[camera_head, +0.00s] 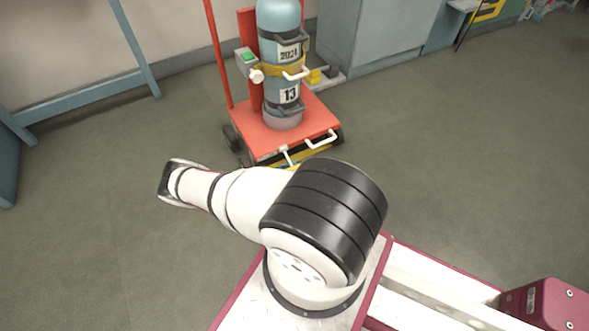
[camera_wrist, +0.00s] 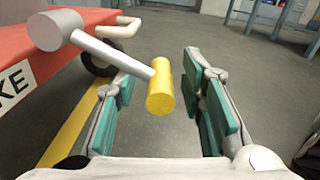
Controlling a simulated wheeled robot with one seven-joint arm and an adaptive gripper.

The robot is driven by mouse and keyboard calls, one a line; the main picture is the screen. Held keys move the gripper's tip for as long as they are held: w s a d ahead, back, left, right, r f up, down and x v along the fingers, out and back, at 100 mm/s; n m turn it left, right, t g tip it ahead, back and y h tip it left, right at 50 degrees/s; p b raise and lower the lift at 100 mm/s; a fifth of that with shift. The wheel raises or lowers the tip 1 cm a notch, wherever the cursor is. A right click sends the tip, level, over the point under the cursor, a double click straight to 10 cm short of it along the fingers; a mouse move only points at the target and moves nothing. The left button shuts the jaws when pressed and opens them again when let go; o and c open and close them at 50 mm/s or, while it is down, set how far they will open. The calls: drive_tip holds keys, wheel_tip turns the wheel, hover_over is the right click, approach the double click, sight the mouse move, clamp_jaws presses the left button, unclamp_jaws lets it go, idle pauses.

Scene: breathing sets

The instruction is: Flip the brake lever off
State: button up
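In the wrist view, the brake lever is a white rod on a round white pivot (camera_wrist: 57,30), with a yellow end knob (camera_wrist: 160,88). It slants down to the right from the red cart. My gripper (camera_wrist: 158,68) is open, with teal pads on both fingers. The yellow knob shows between the fingers, with visible gaps to both pads; depth is hard to judge. The red cart (camera_head: 262,136) also stands ahead in the head view, where my arm hides my gripper. A label ending in "KE" (camera_wrist: 14,84) is on the cart's side.
A blue-grey gas cylinder (camera_head: 281,55) stands strapped on the cart. A white loop handle (camera_wrist: 122,28) and a dark wheel (camera_wrist: 98,62) are near the lever. Grey cabinets (camera_head: 372,35) stand behind. The floor (camera_head: 450,130) right of the cart is clear.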

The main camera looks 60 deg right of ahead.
drive_tip(key=shift+s+d, duration=0.2)
drive_tip(key=shift+d, duration=0.1)
clamp_jaws()
drive_tip(key=shift+a+r, duration=0.1)
